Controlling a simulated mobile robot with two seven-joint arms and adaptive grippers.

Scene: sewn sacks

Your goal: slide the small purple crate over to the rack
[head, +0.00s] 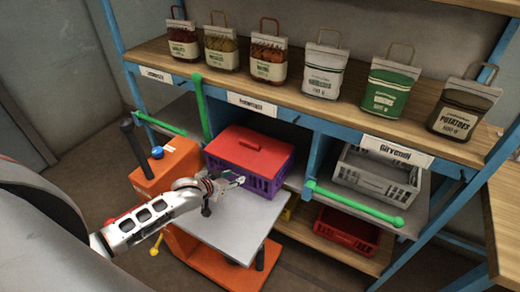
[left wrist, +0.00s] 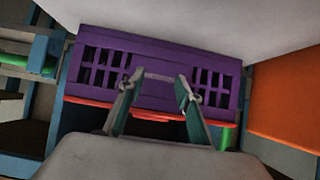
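The small purple crate (head: 262,186) has a red lid (head: 250,150). It sits at the far end of the grey platform (head: 235,222) of an orange lift cart, close against the rack (head: 307,165). I cannot tell whether it overlaps the rack's shelf. My left gripper (head: 240,181) is at the crate's near side. In the left wrist view the crate (left wrist: 150,55) shows its slotted side, and the fingers of my left gripper (left wrist: 160,77) are apart in front of its middle, with nothing clearly between them. Contact is unclear. My right gripper is not in view.
An orange cart body with a dark post (head: 133,140) stands left of the crate. Green bars (head: 355,205) stick out on the rack's right; another green bar (head: 203,105) stands upright behind the crate. A grey crate (head: 375,175) and a red crate (head: 347,230) occupy the shelves to the right.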

